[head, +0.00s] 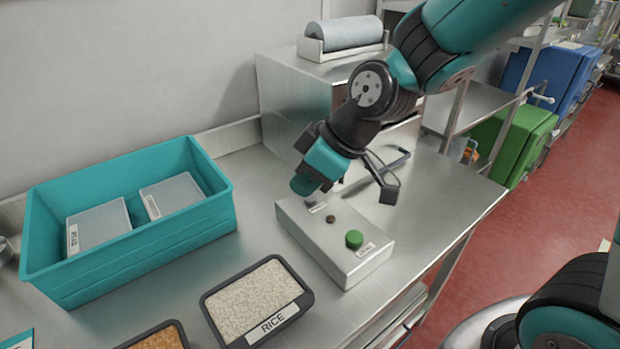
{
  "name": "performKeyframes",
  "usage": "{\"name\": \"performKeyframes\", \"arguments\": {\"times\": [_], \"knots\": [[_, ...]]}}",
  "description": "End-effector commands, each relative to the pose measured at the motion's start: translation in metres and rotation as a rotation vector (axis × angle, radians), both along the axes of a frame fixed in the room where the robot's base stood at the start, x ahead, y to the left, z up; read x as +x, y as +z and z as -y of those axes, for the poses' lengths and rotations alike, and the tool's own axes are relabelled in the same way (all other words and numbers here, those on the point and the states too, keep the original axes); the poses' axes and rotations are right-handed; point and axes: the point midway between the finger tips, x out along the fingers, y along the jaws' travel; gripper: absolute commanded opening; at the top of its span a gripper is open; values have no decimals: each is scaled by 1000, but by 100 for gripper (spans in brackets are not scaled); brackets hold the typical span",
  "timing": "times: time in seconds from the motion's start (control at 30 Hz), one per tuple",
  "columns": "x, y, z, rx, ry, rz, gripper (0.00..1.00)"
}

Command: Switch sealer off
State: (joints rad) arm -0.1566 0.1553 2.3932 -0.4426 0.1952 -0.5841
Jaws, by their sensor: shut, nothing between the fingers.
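A light grey control box (342,262) lies on the steel table, with a green button (354,239) near its front right end. A label sits beside the green button, and a small dark round part (331,218) is near the middle of the top. Another label (317,207) shows at the far left end. My gripper (303,186) is shut and empty, pointing down over that far left end. It hides whatever control is there, and I cannot tell if it touches the box. Behind it stands a steel machine (290,95), possibly the sealer, with a film roll (345,33) on top.
A teal crate (135,255) with two lidded trays stands at the left. A black tray of rice (256,300) is in front of it, and a tray of orange food (160,338) is at the bottom edge.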

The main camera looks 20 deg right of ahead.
Motion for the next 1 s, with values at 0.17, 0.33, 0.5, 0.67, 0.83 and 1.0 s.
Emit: {"name": "performKeyframes", "arguments": {"times": [0.17, 0.33, 0.5, 0.67, 0.83, 1.0], "knots": [[87, -7, 22, -75, 97, 274, 0], [130, -32, 46, -186, 163, 464, 0], [145, -46, 57, -249, 192, 546, 0], [147, -50, 58, -257, 197, 557, 0], [146, -50, 58, -257, 197, 556, 0], [146, -54, 58, -256, 197, 555, 0]]}}
